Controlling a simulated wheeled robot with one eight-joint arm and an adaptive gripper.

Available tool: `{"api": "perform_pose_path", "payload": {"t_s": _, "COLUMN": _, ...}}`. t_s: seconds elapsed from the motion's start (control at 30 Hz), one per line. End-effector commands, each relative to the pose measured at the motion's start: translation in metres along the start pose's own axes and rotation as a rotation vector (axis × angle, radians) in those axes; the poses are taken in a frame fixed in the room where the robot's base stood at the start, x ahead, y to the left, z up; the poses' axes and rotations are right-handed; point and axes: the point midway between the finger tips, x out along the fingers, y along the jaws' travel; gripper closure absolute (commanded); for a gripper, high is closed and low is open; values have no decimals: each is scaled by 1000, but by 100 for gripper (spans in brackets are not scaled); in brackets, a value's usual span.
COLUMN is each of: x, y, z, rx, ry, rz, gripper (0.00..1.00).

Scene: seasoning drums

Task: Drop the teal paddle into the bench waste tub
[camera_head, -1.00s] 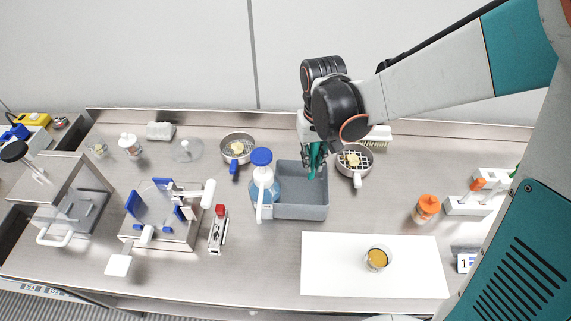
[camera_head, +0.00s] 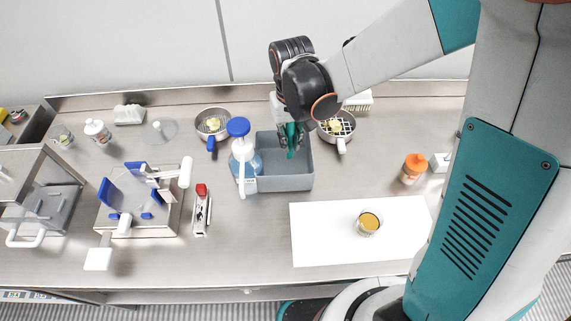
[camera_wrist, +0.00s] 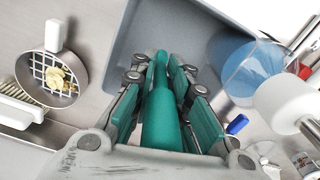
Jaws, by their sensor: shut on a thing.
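The teal paddle (camera_wrist: 161,118) is held between the fingers of my gripper (camera_wrist: 160,75), which is shut on it. In the head view my gripper (camera_head: 290,140) hangs over the grey tub (camera_head: 285,184), with the paddle pointing down toward the tub's inside. In the wrist view the grey tub (camera_wrist: 135,35) lies beyond the paddle's end. I cannot tell how far the paddle's tip is above the tub floor. The tub looks empty where it shows.
A blue-capped bottle (camera_head: 245,163) stands close against the tub's left side. A pan with a grid (camera_head: 337,128) is at its right, another pan (camera_head: 212,124) at the back left. A white board (camera_head: 330,245) with a small cup (camera_head: 368,223) lies in front.

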Motion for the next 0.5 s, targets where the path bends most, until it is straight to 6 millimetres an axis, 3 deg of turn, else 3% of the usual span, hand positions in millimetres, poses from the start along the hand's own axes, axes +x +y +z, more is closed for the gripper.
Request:
{"api": "perform_pose_path", "payload": {"t_s": 0.1, "x": -1, "y": 0, "z": 0, "rx": 0, "ry": 0, "rz": 0, "gripper": 98}}
{"api": "perform_pose_path", "payload": {"t_s": 0.13, "x": -1, "y": 0, "z": 0, "rx": 0, "ry": 0, "rz": 0, "gripper": 83}}
{"api": "perform_pose_path", "payload": {"t_s": 0.23, "x": -1, "y": 0, "z": 0, "rx": 0, "ry": 0, "rz": 0, "gripper": 61}}
{"api": "perform_pose_path", "payload": {"t_s": 0.5, "x": -1, "y": 0, "z": 0, "rx": 0, "ry": 0, "rz": 0, "gripper": 61}}
